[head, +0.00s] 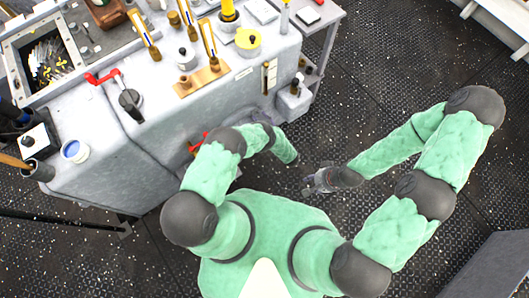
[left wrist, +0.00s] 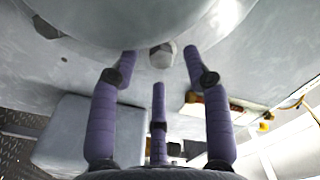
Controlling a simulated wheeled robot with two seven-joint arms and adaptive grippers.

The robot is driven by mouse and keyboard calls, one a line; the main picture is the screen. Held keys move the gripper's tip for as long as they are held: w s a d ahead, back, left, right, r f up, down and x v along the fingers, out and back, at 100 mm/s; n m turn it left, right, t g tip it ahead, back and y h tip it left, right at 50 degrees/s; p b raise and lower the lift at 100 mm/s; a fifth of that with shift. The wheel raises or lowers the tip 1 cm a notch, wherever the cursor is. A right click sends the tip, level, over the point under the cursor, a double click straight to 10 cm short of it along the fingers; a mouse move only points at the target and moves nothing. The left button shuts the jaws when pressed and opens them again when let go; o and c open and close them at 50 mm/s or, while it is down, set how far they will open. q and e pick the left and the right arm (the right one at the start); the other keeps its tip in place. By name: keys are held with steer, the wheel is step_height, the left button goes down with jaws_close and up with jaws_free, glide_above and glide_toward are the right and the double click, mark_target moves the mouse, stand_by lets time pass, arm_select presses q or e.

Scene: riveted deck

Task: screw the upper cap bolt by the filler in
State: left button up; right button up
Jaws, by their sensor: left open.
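In the left wrist view, my left gripper (left wrist: 160,66) has its purple fingers spread apart with nothing between them. A small pale faceted bolt head (left wrist: 162,54) with a dark side shows just beyond the fingertips, close under a large rounded grey body (left wrist: 140,18). I cannot tell whether it is the upper cap bolt, or whether a finger touches it. In the head view my left forearm (head: 284,148) reaches beside the grey machine (head: 150,140), and the left fingers are not made out. My right gripper (head: 318,181) hangs over the dark floor, its fingers too small to judge.
The machine's top holds a red handle (head: 103,76), a yellow lid (head: 248,41) and a tan block (head: 201,80). A red part (head: 198,146) shows by its front, near my left arm. The riveted floor (head: 400,70) is open on the right.

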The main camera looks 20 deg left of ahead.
arm_select(q)
steer(key=shift+x, duration=0.85)
steer(key=shift+s+d+n, duration=0.1)
steer(key=shift+n, duration=0.5)
steer(key=n, duration=0.5)
steer(key=shift+s+d+n, duration=0.2)
steer(key=shift+d+n, duration=0.1)
steer(key=shift+n, duration=0.2)
steer(key=p+v, duration=0.2)
steer(key=v, duration=0.8)
steer(key=s+a+f+m+g+h+p, duration=0.1)
steer(key=s+a+f+m+g+h, duration=0.15)
steer(key=s+g, duration=0.35)
steer(key=s+a+f+m+g+h+p, duration=0.1)
steer(key=s+a+f+m+g+h, duration=0.15)
steer(key=s+g, duration=0.45)
steer(key=s+d+r+m+g+h+p, duration=0.1)
steer(key=s+d+r+g+h, duration=0.3)
steer(key=s+d+r+h, duration=0.3)
steer(key=shift+s+d+r+m+h, duration=0.4)
steer(key=shift+s+r+h, duration=0.55)
steer(key=shift+s+h, duration=0.3)
